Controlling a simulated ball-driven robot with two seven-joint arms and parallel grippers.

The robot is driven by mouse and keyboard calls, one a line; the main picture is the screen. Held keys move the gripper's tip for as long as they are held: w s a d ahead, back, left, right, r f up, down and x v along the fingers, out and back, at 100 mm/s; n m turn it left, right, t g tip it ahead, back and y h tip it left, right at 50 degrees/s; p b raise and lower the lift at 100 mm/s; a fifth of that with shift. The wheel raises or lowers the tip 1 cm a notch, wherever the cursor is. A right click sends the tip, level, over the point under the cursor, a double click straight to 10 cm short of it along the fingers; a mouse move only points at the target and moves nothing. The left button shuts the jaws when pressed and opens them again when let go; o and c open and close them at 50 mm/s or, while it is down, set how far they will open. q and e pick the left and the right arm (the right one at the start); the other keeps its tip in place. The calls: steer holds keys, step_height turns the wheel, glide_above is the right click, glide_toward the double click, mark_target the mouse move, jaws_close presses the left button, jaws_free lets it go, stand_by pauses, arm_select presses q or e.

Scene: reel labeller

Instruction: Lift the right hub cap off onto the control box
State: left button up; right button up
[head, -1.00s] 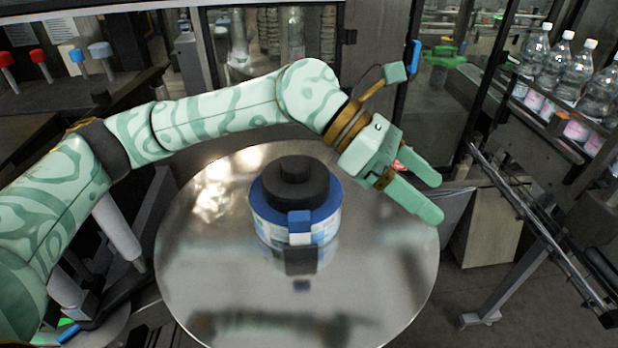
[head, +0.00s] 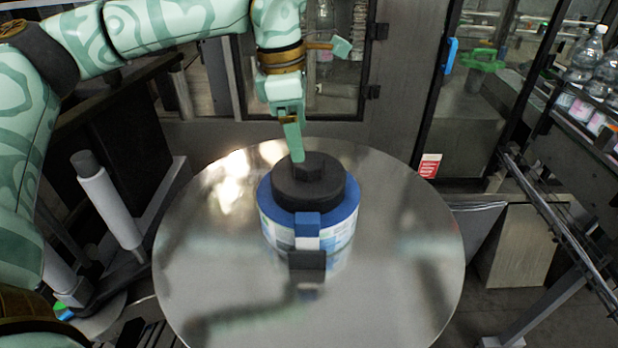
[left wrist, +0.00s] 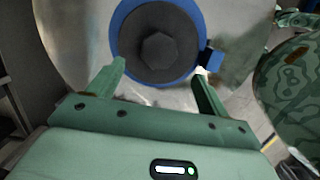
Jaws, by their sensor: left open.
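A black hub cap (head: 310,185) with a raised knob sits on a blue-rimmed reel (head: 346,224) on the round metal table. The cap also shows face-on in the left wrist view (left wrist: 157,48). My left gripper (head: 296,156) points down at the cap's back left edge, seen side-on in the head view. In the left wrist view its two fingers (left wrist: 160,66) are spread apart and empty, with the cap beyond their tips. Whether a finger touches the cap is unclear. My right gripper is not in view. I cannot make out a control box.
The shiny round table (head: 400,270) has free room around the reel. A rail (head: 560,230) and bottles (head: 590,60) stand at the right. A glass-doored cabinet is behind.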

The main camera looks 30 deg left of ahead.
mark_target(308, 159)
arm_select(q)
steer(key=f, duration=0.2)
steer(key=d+f, duration=0.1)
steer(key=f, duration=0.1)
steer(key=w+f, duration=0.1)
steer(key=f, duration=0.1)
steer(key=shift+d, duration=0.15)
steer(key=c, duration=1.2)
steer(key=shift+o, duration=0.2)
steer(key=shift+r, duration=0.15)
